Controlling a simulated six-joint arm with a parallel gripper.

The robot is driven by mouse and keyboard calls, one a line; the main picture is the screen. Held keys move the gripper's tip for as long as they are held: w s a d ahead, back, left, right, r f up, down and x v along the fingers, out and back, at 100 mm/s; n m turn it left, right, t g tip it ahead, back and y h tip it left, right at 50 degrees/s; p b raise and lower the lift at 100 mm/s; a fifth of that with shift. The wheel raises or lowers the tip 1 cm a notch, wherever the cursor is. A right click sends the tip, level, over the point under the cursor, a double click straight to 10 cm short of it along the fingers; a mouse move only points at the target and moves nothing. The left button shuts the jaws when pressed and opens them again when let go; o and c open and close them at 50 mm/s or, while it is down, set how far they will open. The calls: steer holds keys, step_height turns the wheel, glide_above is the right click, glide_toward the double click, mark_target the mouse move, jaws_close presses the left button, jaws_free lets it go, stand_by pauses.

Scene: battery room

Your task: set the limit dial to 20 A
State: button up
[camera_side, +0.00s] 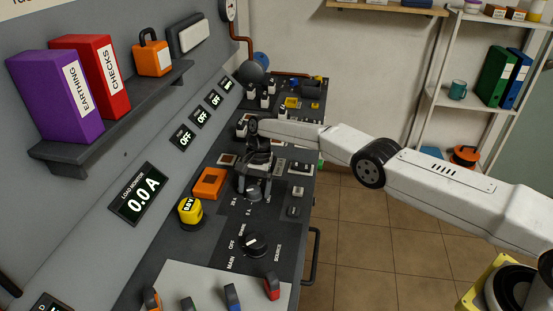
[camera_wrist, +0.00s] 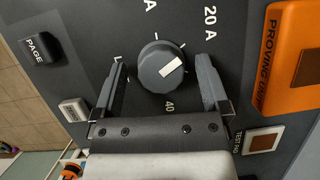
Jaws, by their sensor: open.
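The limit dial (camera_wrist: 150,75) is a round dark grey knob with a white pointer strip. The strip slants up to the right in the wrist view, with its upper end a little below the tick beside the "20 A" label (camera_wrist: 210,22). A "40" label (camera_wrist: 169,105) shows below the dial. My gripper (camera_wrist: 161,64) is open, with one finger on each side of the dial and a visible gap to it. In the side view my gripper (camera_side: 254,184) points down over the dial (camera_side: 250,194), partly hiding it.
An orange proving unit (camera_wrist: 292,45) lies beside the right finger. In the side view, a yellow button (camera_side: 190,211) and a black selector knob (camera_side: 255,244) stand nearer the camera on the panel. The load monitor (camera_side: 139,194) reads 0.0 A.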

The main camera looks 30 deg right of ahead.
mark_target(254, 189)
steer(key=shift+r, duration=0.1)
steer(key=shift+v, duration=1.55)
steer(key=shift+r, duration=3.35)
steer(key=shift+d+r, duration=0.1)
steer(key=s+d+r+n+t+h, duration=0.25)
steer(key=s+d+r+n, duration=0.3)
steer(key=s+d, duration=0.5)
steer(key=s+d+n+t, duration=0.1)
steer(key=s+n, duration=0.1)
steer(key=s, duration=0.9)
steer(key=s+d+f+n+t+h, duration=0.1)
steer(key=s+d+n+t, duration=0.1)
steer(key=s, duration=0.9)
steer(key=shift+s+d+f, duration=0.2)
steer(key=shift+s, duration=0.1)
